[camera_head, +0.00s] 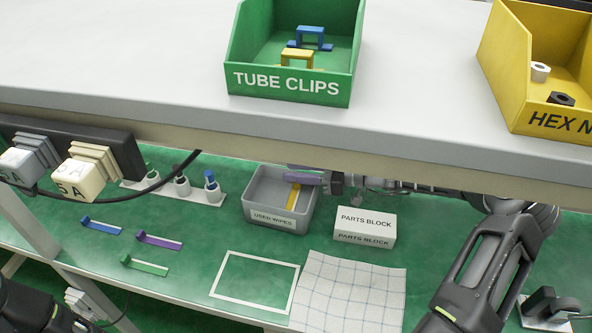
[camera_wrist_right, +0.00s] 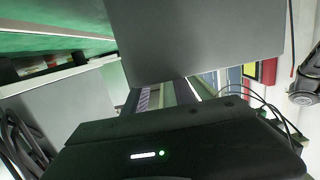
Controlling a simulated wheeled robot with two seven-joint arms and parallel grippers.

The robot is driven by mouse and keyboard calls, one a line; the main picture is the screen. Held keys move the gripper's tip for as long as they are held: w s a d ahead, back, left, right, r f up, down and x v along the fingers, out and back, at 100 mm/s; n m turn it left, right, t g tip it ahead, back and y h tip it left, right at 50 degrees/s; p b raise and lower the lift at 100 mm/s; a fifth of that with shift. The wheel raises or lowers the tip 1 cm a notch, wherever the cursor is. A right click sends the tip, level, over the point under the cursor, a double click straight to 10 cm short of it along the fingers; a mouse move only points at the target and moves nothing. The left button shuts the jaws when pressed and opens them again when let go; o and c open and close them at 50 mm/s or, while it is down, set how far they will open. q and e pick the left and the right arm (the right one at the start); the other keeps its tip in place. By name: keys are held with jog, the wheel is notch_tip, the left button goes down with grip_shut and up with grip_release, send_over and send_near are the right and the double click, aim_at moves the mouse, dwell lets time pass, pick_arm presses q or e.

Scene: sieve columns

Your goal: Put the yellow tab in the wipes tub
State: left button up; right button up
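The grey wipes tub (camera_head: 276,222), labelled "USED WIPES", stands on the green lower shelf. The yellow tab (camera_head: 293,196) shows inside the tub's outline, slanting down from beside my right gripper. I cannot tell whether it rests in the tub or touches the gripper. My right gripper (camera_head: 305,178) reaches in from the right under the upper shelf, at the tub's back right rim. Its fingers are partly hidden in both views, so their opening is unclear. In the right wrist view a large grey surface covers much of the fingertip area. My left gripper is out of view.
Blue (camera_head: 101,226), purple (camera_head: 159,241) and green (camera_head: 144,265) tabs lie left of the tub. A white parts block (camera_head: 365,228) stands right of it. A white frame outline (camera_head: 255,282) and a checked cloth (camera_head: 348,290) lie in front. The upper shelf edge (camera_head: 300,138) overhangs.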

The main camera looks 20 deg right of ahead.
jog(key=shift+s+d+r, duration=0.15)
jog(key=shift+d+r, duration=0.15)
jog(key=shift+r, duration=0.05)
pick_arm(q)
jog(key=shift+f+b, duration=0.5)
jog(key=shift+b, duration=0.35)
pick_arm(e)
jog(key=v, duration=1.1)
jog(key=shift+s, duration=0.2)
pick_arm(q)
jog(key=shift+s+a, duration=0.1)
